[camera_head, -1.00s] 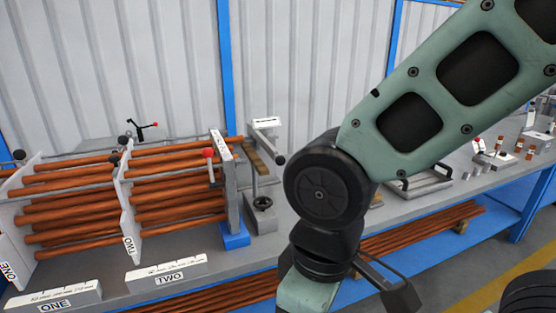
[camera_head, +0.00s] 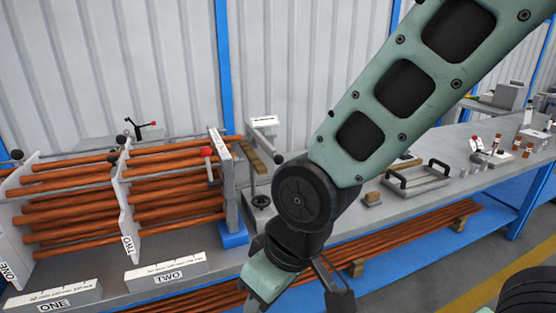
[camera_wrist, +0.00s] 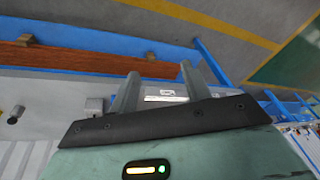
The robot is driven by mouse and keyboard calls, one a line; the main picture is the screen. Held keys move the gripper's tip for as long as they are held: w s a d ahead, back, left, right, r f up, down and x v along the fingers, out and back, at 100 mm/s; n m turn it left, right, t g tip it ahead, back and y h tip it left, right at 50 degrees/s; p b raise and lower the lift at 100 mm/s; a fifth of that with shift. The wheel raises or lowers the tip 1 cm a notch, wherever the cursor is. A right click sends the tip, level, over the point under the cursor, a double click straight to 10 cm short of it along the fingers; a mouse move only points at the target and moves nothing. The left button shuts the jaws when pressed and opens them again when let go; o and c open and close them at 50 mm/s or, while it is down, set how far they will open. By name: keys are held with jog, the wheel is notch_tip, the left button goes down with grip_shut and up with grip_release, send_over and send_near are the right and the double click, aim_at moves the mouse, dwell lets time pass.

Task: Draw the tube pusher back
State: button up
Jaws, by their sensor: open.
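Which part is the tube pusher I cannot tell for sure. A grey device with a white label (camera_head: 263,121) and a black-knobbed lever (camera_head: 279,158) stands on the bench just right of the tube bundle, with a handwheel (camera_head: 260,202) below it. A red-knobbed lever (camera_head: 207,152) stands at the right end plate. My gripper (camera_wrist: 160,76) is open and empty in the wrist view, with two grey fingers apart. A small pale labelled piece (camera_wrist: 166,98) shows beyond and between them.
Copper tubes (camera_head: 180,190) run through upright plates at left. White blocks marked ONE (camera_head: 60,297) and TWO (camera_head: 165,272) lie in front. Long tubes (camera_head: 410,237) lie on the shelf below. A two-handled tray (camera_head: 418,176) sits on the bench at right.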

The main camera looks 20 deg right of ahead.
jog(key=w+a+f+m+t+y, duration=0.1)
jog(key=w+f+m+t, duration=0.15)
jog(key=w, duration=0.45)
jog(key=m+t+h+p, duration=0.2)
jog(key=m+t+h, duration=0.55)
jog(key=t, duration=0.55)
send_near(280, 163)
jog(key=shift+y, duration=0.25)
jog(key=w+p, duration=0.1)
jog(key=w, duration=0.2)
jog(key=w+d+p, duration=0.1)
jog(key=w+p, duration=0.1)
jog(key=w, duration=0.2)
jog(key=w+d+p, duration=0.1)
jog(key=w+p, duration=0.1)
jog(key=w, duration=0.2)
jog(key=shift+w+d, duration=0.2)
jog(key=shift+c, duration=0.3)
